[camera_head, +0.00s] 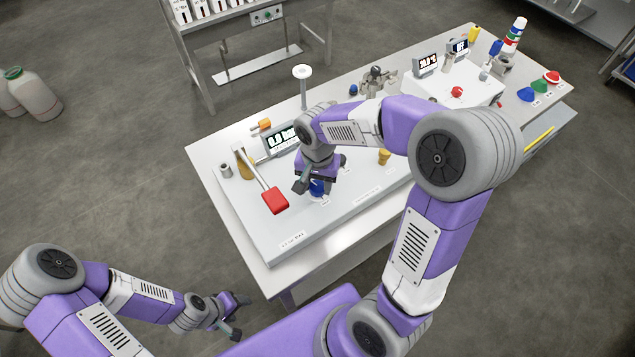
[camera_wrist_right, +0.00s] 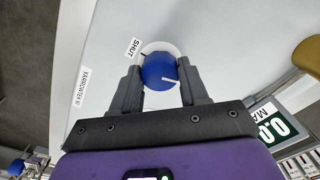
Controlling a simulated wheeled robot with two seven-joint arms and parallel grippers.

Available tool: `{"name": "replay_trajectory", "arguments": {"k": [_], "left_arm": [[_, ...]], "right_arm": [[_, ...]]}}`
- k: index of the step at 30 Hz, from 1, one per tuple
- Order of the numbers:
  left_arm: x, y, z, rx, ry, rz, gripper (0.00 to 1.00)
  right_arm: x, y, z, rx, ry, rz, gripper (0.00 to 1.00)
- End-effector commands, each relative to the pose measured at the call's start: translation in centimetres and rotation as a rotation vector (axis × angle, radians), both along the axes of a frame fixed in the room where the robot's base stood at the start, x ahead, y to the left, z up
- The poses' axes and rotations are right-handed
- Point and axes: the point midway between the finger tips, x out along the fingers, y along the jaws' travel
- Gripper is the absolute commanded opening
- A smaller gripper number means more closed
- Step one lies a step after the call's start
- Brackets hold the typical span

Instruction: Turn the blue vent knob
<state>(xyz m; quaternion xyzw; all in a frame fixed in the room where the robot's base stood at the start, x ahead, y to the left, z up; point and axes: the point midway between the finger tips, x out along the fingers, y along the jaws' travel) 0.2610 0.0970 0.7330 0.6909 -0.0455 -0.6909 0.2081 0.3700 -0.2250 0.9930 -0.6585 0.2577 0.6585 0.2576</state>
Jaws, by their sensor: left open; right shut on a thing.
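The blue vent knob (camera_head: 317,188) stands on the pale top panel of the white unit, partly covered by my right gripper in the head view. In the right wrist view the blue knob (camera_wrist_right: 160,71) sits between the two dark fingers of my right gripper (camera_wrist_right: 160,88), which is shut on it. A white line marks the knob's top, and a "SHUT" label (camera_wrist_right: 132,47) lies beside it on the panel. In the head view my right gripper (camera_head: 308,187) reaches down over the knob. My left gripper (camera_head: 236,316) is open and empty, low at the left, away from the table.
A red-handled lever (camera_head: 275,200) lies left of the knob on the panel. A display (camera_head: 282,140) and a yellow knob (camera_head: 384,157) are also near. A white box with a red button (camera_head: 457,91) stands further right.

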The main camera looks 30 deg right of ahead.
Motion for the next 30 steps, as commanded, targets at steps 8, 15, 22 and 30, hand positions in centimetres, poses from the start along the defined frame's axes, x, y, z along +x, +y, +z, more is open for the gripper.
{"name": "replay_trajectory", "arguments": {"k": [8, 15, 22, 30], "left_arm": [[-0.01, 0.0, -0.14, 0.0, 0.0, 0.0, 0.59], [0.0, 0.0, -0.17, 0.0, 0.0, 0.0, 0.59], [0.0, 0.0, -0.17, 0.0, 0.0, 0.0, 0.59], [0.0, 0.0, -0.17, 0.0, 0.0, 0.0, 0.59]], "right_arm": [[-0.01, 0.02, -0.01, -0.001, 0.001, -0.176, 0.14], [0.0, 0.03, -0.01, -0.001, 0.001, -0.254, 0.14], [-0.01, 0.04, 0.0, 0.0, 0.0, -0.277, 0.14], [-0.01, 0.04, 0.0, 0.001, 0.001, -0.276, 0.14]]}}
